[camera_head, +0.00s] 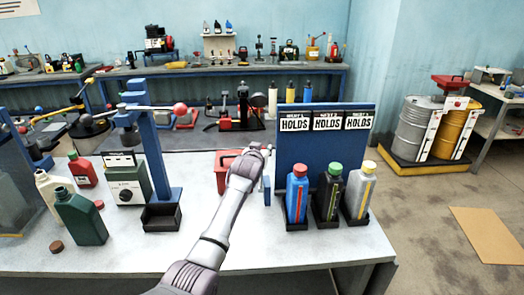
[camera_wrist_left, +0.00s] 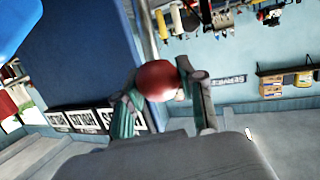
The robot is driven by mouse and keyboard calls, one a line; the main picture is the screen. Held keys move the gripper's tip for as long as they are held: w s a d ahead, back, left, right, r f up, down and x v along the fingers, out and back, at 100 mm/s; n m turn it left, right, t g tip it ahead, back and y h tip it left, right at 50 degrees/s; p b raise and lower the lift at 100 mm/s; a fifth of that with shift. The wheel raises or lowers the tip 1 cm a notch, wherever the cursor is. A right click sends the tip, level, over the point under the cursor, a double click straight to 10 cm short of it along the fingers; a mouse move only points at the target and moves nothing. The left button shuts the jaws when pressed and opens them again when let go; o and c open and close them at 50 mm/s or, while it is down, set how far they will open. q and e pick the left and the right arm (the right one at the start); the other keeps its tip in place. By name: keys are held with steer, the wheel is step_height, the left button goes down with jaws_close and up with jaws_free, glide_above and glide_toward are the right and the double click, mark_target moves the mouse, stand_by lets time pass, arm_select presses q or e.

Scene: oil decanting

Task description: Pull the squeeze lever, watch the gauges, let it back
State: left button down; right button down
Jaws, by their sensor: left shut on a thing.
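My left gripper (camera_head: 265,151) is beside the left edge of the blue panel (camera_head: 290,155). A separate lever with a red ball (camera_head: 180,108) sticks out from a blue post (camera_head: 160,150) to the left. A green-grey box with a dial (camera_head: 127,180) stands beside it. My right gripper is not in view.
Blue (camera_head: 297,199), black (camera_head: 329,197) and grey (camera_head: 357,197) bottles stand before the panel. A green jug (camera_head: 80,217) and a cream jug (camera_head: 49,192) stand at the left. A red container (camera_head: 222,170) is partly behind my arm. The table (camera_head: 190,248) has bare room in front.

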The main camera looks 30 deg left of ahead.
arm_select(q)
steer(key=c, duration=1.1)
jaws_free()
steer(key=shift+a, duration=0.15)
steer(key=o, duration=0.4)
steer(key=shift+a+f, duration=0.1)
steer(key=shift+f, duration=0.05)
steer(key=shift+s+d, duration=0.25)
steer(key=shift+s, duration=0.1)
steer(key=v, duration=1.1)
steer(key=shift+s+a+r, duration=0.1)
steer(key=shift+a+r, duration=0.05)
steer(key=shift+r, duration=0.05)
steer(key=shift+f, duration=0.1)
